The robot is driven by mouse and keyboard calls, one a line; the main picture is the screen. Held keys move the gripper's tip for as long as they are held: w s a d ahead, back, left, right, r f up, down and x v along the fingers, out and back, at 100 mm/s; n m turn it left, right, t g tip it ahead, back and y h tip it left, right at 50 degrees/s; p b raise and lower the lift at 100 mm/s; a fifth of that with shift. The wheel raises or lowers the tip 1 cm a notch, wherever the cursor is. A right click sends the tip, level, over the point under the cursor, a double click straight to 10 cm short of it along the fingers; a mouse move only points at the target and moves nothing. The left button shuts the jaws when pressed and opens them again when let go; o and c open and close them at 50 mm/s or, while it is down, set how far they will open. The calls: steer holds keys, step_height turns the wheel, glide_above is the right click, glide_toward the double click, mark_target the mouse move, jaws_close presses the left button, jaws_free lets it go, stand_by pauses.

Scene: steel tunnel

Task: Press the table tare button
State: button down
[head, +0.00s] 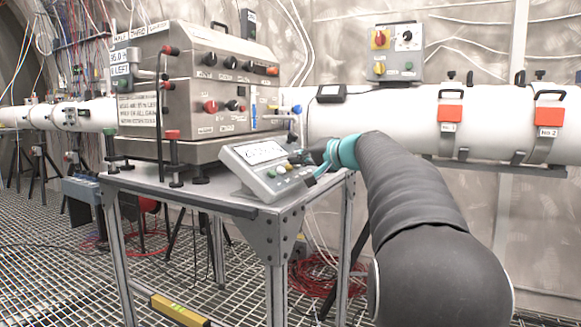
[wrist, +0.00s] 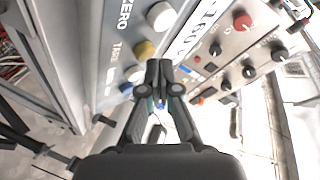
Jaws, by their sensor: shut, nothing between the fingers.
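The grey indicator box (head: 243,172) with a lit display (head: 262,152) sits tilted at the table's front right corner. In the wrist view its panel shows a yellow button (wrist: 144,50) beside lettering that reads like TARE. A white button (wrist: 161,15) sits beside the word ZERO. More buttons lie below the yellow one, partly behind my fingers. My gripper (wrist: 163,76) is shut and empty, its tips just right of and below the yellow button. I cannot tell whether the tips touch the panel. In the head view my gripper is at the box's right side, mostly hidden.
The table (head: 190,190) also carries a large steel cabinet (head: 215,80) with knobs and switches, behind the indicator. A white pipe (head: 400,115) with red-tagged clamps runs behind. A wall box (head: 395,50) hangs above it. Red cables (head: 315,275) and a yellow level (head: 178,310) lie below.

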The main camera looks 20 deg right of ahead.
steer(key=shift+f, duration=0.1)
stand_by(0.6)
steer(key=shift+w+a+f+b, duration=0.1)
steer(key=shift+w+f+b, duration=0.15)
steer(key=shift+b, duration=0.2)
steer(key=shift+s+r, duration=0.25)
steer(key=shift+r, duration=0.1)
stand_by(0.3)
step_height(320, 180, up, 5)
steer(key=s+d+p, duration=0.2)
steer(key=p, duration=0.1)
steer(key=shift+s+d, duration=0.2)
steer(key=shift+s, duration=0.2)
stand_by(0.7)
